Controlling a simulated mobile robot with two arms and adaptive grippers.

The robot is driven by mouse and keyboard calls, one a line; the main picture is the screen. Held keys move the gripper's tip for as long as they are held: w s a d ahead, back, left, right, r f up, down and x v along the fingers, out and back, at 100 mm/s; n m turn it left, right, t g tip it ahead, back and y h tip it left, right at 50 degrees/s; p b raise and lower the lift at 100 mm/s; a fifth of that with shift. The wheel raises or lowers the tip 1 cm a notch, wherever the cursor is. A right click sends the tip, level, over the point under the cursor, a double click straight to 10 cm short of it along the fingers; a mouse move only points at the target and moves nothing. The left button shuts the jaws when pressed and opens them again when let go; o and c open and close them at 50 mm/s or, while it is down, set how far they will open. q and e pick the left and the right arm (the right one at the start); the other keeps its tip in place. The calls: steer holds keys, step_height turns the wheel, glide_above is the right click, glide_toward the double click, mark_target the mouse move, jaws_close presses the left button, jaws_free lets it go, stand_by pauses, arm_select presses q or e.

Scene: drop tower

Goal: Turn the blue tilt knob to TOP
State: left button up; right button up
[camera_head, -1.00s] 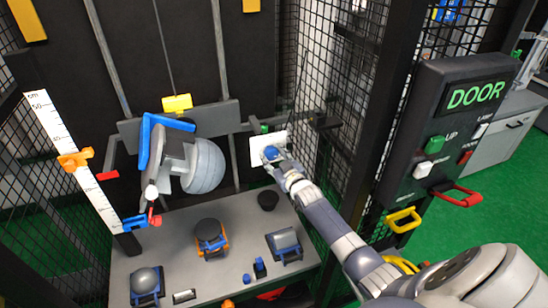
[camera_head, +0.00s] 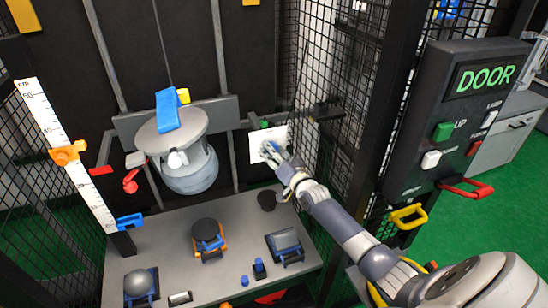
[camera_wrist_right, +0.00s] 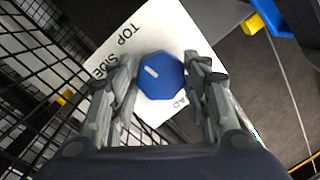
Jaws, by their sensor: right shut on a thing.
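The blue tilt knob (camera_wrist_right: 163,77) is an octagon on a white label plate (camera_head: 258,138) at the back right of the rig. Its white mark lies on the knob's upper left in the wrist view, pointing between the words SIDE and TOP. A third label is partly hidden. My right gripper (camera_head: 272,152) is shut on the knob, with one finger on each side of it (camera_wrist_right: 160,64). The grey tilting head (camera_head: 188,165) hangs at the back, with its round plate up and a blue bar (camera_head: 167,110) on top. My left gripper is not in view.
A black control box (camera_head: 455,125) with DOOR, UP and other buttons hangs at the right. Mesh walls (camera_head: 325,60) flank the rig. A grey table (camera_head: 180,225) below holds several small objects. A white cm scale (camera_head: 65,155) stands at the left.

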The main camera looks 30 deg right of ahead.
steer(key=shift+f+m+b, duration=0.1)
steer(key=shift+m+b, duration=0.25)
steer(key=shift+m, duration=0.35)
steer(key=o, duration=1.1)
steer(key=shift+c, duration=0.2)
steer(key=s+a, duration=0.1)
steer(key=s, duration=1.1)
